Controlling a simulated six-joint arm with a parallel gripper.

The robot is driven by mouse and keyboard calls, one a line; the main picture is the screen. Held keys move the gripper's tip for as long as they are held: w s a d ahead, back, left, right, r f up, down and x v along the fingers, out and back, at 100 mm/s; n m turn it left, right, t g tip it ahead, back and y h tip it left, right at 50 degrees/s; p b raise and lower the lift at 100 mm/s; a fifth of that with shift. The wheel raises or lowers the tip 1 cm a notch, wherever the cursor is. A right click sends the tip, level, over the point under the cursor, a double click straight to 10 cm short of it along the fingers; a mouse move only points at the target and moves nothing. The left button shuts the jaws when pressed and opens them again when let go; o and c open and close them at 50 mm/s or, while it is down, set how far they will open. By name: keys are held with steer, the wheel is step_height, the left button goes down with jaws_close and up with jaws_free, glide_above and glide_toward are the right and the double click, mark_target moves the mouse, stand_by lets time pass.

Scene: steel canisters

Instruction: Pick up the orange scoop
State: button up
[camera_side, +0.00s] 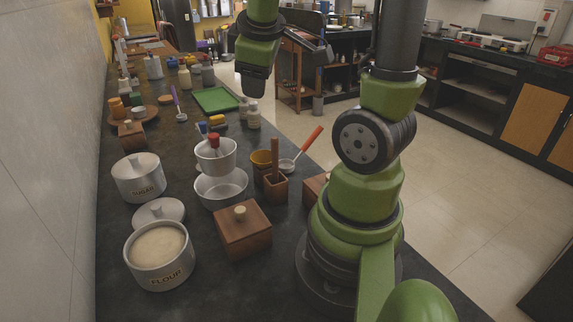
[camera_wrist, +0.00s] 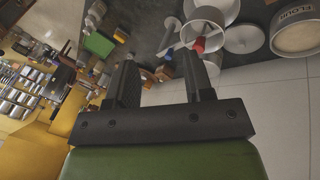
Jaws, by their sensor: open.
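The orange scoop (camera_side: 308,140) lies on the dark counter in the side view, near the counter's right edge. Its orange-red handle points up and to the right, and its pale metal bowl lies next to a wooden mortar. I cannot make out the scoop in the wrist view. My gripper (camera_wrist: 163,75) is open in the wrist view, with its two dark fingers apart and nothing between them. In the side view my wrist hangs high beyond the scoop, well apart from it; the fingertips are hard to make out there.
A wooden mortar with an upright pestle (camera_side: 275,160) and a yellow-brown cup (camera_side: 262,158) stand close left of the scoop. A white sifter (camera_side: 215,158), a metal bowl (camera_side: 221,190), a wooden box (camera_side: 242,232) and flour (camera_side: 160,270) and sugar (camera_side: 138,185) canisters crowd the counter.

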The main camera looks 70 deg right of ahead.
steer(key=s+d+f+n+g, duration=0.3)
steer(key=d+f+n, duration=0.2)
steer(key=d+f, duration=0.45)
steer(key=n+g, duration=0.2)
steer(key=n, duration=0.2)
glide_toward(312, 135)
step_height(312, 135, down, 3)
steer(key=s, duration=0.2)
steer(key=d+f, duration=0.2)
steer(key=shift+f, duration=0.3)
steer(key=shift+t, duration=0.3)
steer(key=shift+w+x, duration=0.15)
steer(key=shift+x, duration=1.5)
steer(key=shift+w+x, duration=0.15)
steer(key=shift+x, duration=1.45)
steer(key=shift+d, duration=0.1)
steer(key=shift+c, duration=0.3)
jaws_close()
